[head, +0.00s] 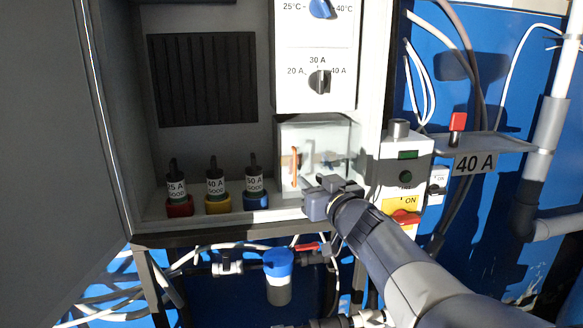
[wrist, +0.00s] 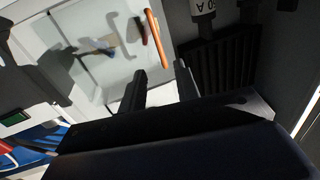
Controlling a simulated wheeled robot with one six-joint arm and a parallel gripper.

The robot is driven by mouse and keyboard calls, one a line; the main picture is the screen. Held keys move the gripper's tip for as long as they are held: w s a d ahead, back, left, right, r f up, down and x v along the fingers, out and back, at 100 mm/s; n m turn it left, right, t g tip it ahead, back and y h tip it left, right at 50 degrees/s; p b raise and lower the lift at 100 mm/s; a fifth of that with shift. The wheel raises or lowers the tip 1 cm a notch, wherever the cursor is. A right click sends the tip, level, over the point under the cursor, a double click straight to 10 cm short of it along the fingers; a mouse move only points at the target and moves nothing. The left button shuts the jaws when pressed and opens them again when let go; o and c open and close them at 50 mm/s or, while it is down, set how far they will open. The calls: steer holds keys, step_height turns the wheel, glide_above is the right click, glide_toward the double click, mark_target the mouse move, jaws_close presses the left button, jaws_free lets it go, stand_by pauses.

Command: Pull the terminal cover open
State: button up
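The terminal cover (head: 330,147) is a clear pane over a light recess in the open cabinet, below the dial panel. It looks shut. An upright orange handle (head: 296,167) is on its left side. My gripper (head: 318,189) is just right of and below the handle in the head view. In the wrist view the cover (wrist: 93,50) fills the upper left, and the orange handle (wrist: 158,38) lies just beyond the fingertips. The fingers (wrist: 162,70) are apart with nothing between them. The handle's exact depth from the fingertips is hard to tell.
Three labelled fuses stand left in red (head: 180,207), yellow (head: 218,205) and blue (head: 256,200) holders. A dark cabinet door (head: 60,130) hangs open at the left. A switch box (head: 405,170) stands close right of my gripper. Pipes and cables run below.

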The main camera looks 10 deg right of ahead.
mark_target(295, 167)
steer(key=w, duration=0.3)
steer(key=w+a, duration=0.1)
steer(key=w, duration=0.4)
steer(key=shift+w+a, duration=0.35)
steer(key=shift+w, duration=0.05)
steer(key=shift+f, duration=0.1)
steer(key=shift+c, duration=0.5)
jaws_close()
